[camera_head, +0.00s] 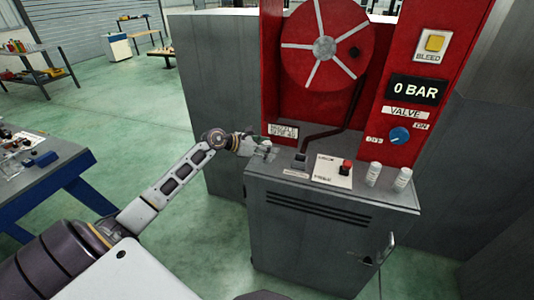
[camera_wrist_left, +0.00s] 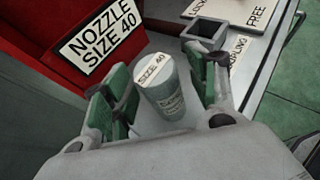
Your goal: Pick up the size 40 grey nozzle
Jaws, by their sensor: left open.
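The size 40 nozzle (camera_wrist_left: 165,92) is a grey cylinder with a pale cap marked "SIZE 40". It stands upright on the grey cabinet top in the left wrist view. My left gripper (camera_wrist_left: 157,76) is open, with one green-padded finger on each side of the nozzle. The right finger looks close to it; I cannot tell whether it touches. In the head view my left gripper (camera_head: 263,148) is at the left end of the cabinet top, and the nozzle is too small there to make out clearly. My right gripper is not in view.
A "NOZZLE SIZE 40" label (camera_wrist_left: 101,37) is on the red panel beside the nozzle. A square grey socket (camera_wrist_left: 205,31) stands close behind the right finger. A red button (camera_head: 347,165) and two pale cylinders (camera_head: 373,174) are farther right on the cabinet (camera_head: 318,220).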

